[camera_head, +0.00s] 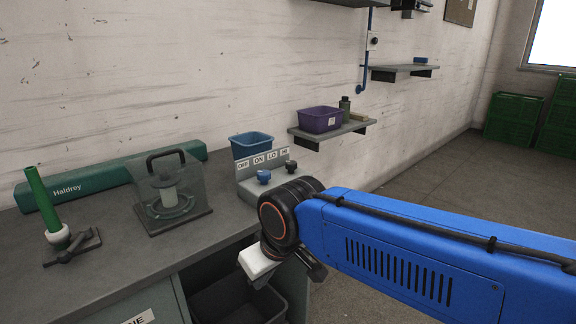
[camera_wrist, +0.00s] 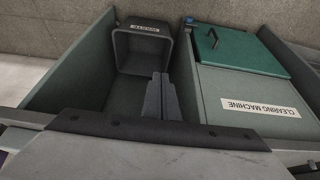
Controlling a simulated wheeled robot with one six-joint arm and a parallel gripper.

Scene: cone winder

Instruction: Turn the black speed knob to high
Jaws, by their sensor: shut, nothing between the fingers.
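The black speed knob (camera_head: 291,167) sits at the right end of the grey control box (camera_head: 249,186) in the head view, below the LO and HI labels. Its pointing direction is too small to tell. A blue knob (camera_head: 264,177) sits left of it, below OFF and ON. My wrist is in front of the box's lower right, apart from the black knob. My gripper points down past the table's front edge. In the wrist view my gripper (camera_wrist: 160,78) is shut and empty, its grey fingers side by side over an open compartment. Neither knob shows there.
On the table stand a clear guard with a black handle (camera_head: 168,185), a green tube (camera_head: 42,200) on a holder and a blue bin (camera_head: 250,146). A dark bin (camera_wrist: 144,50) sits in the compartment. A wall shelf holds a purple bin (camera_head: 319,119).

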